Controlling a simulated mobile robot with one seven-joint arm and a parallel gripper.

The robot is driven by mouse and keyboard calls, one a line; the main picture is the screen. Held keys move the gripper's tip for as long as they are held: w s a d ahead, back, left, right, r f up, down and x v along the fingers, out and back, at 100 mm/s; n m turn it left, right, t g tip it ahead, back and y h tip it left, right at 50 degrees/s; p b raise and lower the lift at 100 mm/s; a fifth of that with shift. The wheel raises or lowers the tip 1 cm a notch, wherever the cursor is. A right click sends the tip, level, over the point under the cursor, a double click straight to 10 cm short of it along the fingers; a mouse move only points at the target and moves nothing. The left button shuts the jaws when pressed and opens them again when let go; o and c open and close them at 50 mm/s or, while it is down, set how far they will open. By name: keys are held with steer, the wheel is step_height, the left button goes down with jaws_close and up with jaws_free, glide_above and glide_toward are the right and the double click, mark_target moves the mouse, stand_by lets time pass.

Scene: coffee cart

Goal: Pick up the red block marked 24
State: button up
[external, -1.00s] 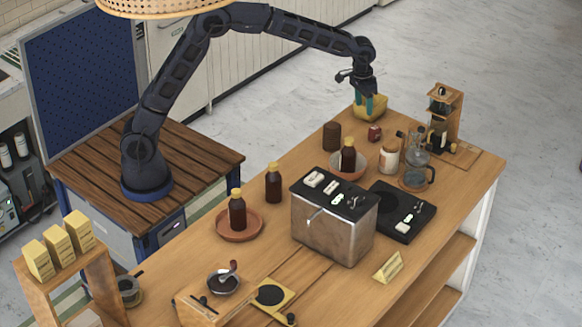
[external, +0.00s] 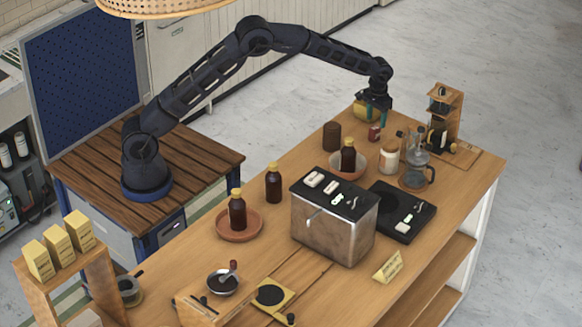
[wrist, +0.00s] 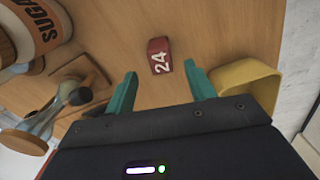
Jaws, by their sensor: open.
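The red block marked 24 (wrist: 159,56) lies on the wooden counter in the wrist view, its white number readable. It also shows in the external view (external: 374,133) as a small red shape just below my gripper (external: 376,112). In the wrist view my gripper (wrist: 160,88) is open, with teal fingers spread and nothing between the tips. The block is beyond the fingertips, roughly centred between them, and no finger touches it.
A yellow container (wrist: 243,83) is close beside the right finger in the wrist view. A sugar jar (wrist: 35,28) and a glass vessel (external: 416,168) stand on the other side. A dark brown canister (external: 331,136) is near the block. Bare counter surrounds the block.

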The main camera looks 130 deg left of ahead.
mark_target(375, 128)
steer(key=shift+f, duration=3.4)
steer(key=shift+c, duration=0.4)
steer(key=c, duration=1)
